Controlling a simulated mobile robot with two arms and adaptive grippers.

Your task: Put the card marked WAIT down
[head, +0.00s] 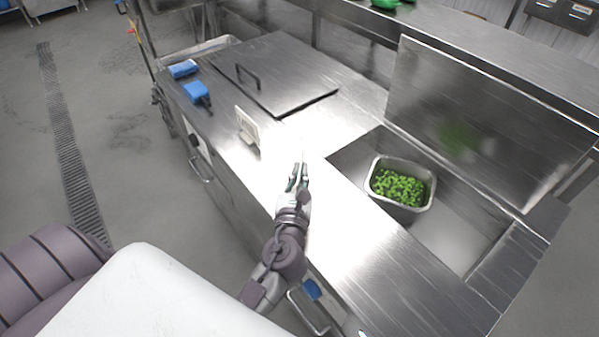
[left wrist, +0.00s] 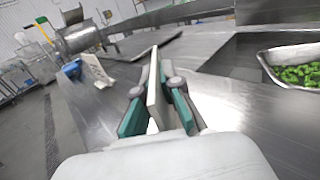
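My left gripper (head: 298,180) is over the bright steel counter, with its green-padded fingers close together. In the left wrist view, the fingers (left wrist: 158,108) are shut on a thin pale card (left wrist: 154,78), seen nearly edge-on and upright. No marking on it can be read, and I cannot tell whether its lower edge touches the counter. A second cream card (head: 247,128) stands on the counter to the upper left of my gripper, apart from it. It also shows in the left wrist view (left wrist: 96,70). Its marking cannot be read either. My right gripper is not in view.
A steel pan (head: 421,207) with green pieces sits in a recessed well to the right. A flat steel lid (head: 285,85) with a handle lies at the back. Two blue objects (head: 184,69) (head: 197,92) are at the back left edge. Counter around my gripper is clear.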

